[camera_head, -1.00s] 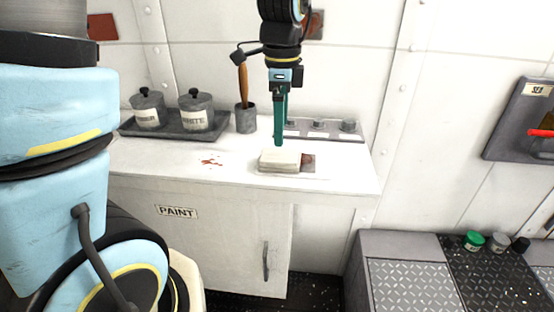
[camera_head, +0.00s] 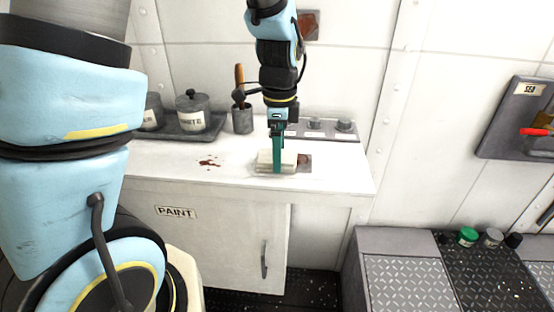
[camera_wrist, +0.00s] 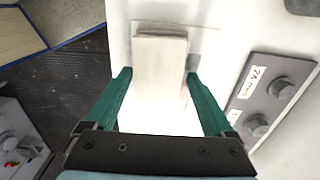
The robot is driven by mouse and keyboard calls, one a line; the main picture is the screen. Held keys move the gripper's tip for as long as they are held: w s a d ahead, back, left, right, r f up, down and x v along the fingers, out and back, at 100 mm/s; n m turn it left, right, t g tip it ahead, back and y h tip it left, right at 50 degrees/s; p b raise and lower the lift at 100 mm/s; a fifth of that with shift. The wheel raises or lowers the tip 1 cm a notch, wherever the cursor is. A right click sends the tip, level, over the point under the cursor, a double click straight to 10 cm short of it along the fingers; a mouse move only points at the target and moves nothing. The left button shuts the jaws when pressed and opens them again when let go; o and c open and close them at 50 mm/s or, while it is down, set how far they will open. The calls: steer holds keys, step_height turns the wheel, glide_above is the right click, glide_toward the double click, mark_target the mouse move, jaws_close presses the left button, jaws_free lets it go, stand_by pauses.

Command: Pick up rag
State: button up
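The rag (camera_head: 265,159) looks like a folded cream-white stack on the white counter top. My gripper (camera_head: 277,170) is lowered over it, with its green fingers pointing down. In the wrist view, the rag (camera_wrist: 159,68) lies between the two spread fingers of my gripper (camera_wrist: 158,82), with a gap at each side. The fingers are open and do not visibly press on it. In the head view, a finger hides part of the rag.
A dark tray (camera_head: 216,127) with lidded pots, a cup (camera_head: 243,120) with a wooden handle, and a knob panel (camera_head: 320,130) stand behind. A dark red spill (camera_head: 208,162) and a reddish patch (camera_head: 304,162) mark the counter. The counter's right end is clear.

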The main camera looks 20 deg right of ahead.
steer(key=c, duration=1)
step_height(320, 180, up, 10)
steer(key=shift+r+b, duration=0.1)
steer(key=shift+b, duration=0.6)
